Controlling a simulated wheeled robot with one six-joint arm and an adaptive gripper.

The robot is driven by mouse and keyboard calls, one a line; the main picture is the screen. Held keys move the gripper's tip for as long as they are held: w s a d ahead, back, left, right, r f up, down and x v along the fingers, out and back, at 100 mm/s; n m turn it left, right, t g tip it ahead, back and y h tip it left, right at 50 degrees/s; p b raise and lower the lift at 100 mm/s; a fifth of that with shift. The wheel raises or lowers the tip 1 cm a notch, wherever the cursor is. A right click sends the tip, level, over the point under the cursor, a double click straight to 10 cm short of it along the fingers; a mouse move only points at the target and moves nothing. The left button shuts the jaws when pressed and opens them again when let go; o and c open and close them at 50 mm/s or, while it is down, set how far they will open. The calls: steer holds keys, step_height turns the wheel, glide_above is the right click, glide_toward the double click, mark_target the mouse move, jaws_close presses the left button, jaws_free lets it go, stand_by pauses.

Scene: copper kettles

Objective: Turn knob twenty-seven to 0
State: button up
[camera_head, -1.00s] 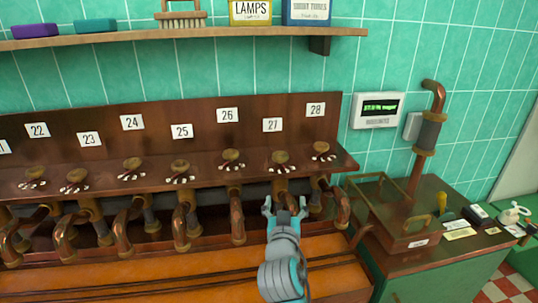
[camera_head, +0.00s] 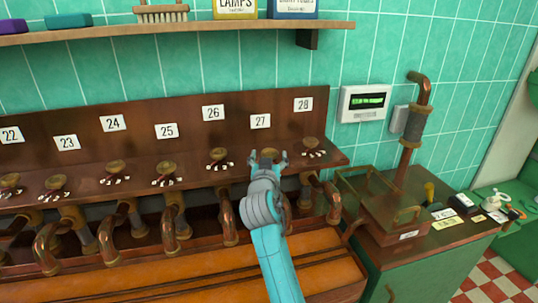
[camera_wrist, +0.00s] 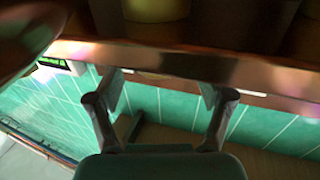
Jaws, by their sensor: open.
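The "27" label (camera_head: 260,121) is on the upright brown panel. Knob twenty-seven (camera_head: 270,153) is below it, showing in part between and behind the fingers of my gripper (camera_head: 268,158). The gripper's arm hides its scale marks, so I cannot read its setting. My gripper is open, its tips at the shelf's front edge. In the wrist view the two fingers (camera_wrist: 163,95) are spread with nothing between them. A brown ledge (camera_wrist: 190,65) crosses beyond them, with a blurred brass part above; I cannot tell whether this is the knob.
Knob twenty-six (camera_head: 219,156) and knob twenty-eight (camera_head: 311,145) flank it closely. Curved copper pipes (camera_head: 228,215) stick out below the shelf. A green cabinet (camera_head: 430,275) with a wooden tray stands at the right. A wall display (camera_head: 364,102) hangs above it.

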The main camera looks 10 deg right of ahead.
steer(key=shift+x, duration=0.8)
steer(key=shift+c, duration=0.2)
steer(key=c, duration=1.1)
steer(key=shift+a+m+h, duration=0.1)
steer(key=shift+m+h, duration=0.3)
steer(key=shift+h, duration=0.2)
steer(key=shift+w+a+m+g+h, duration=0.1)
steer(key=shift+m+g+h, duration=0.7)
steer(key=shift+h, duration=0.3)
steer(key=shift+w+a+m+g+h, duration=0.1)
steer(key=shift+m+g+h, duration=1.6)
steer(key=shift+h, duration=0.4)
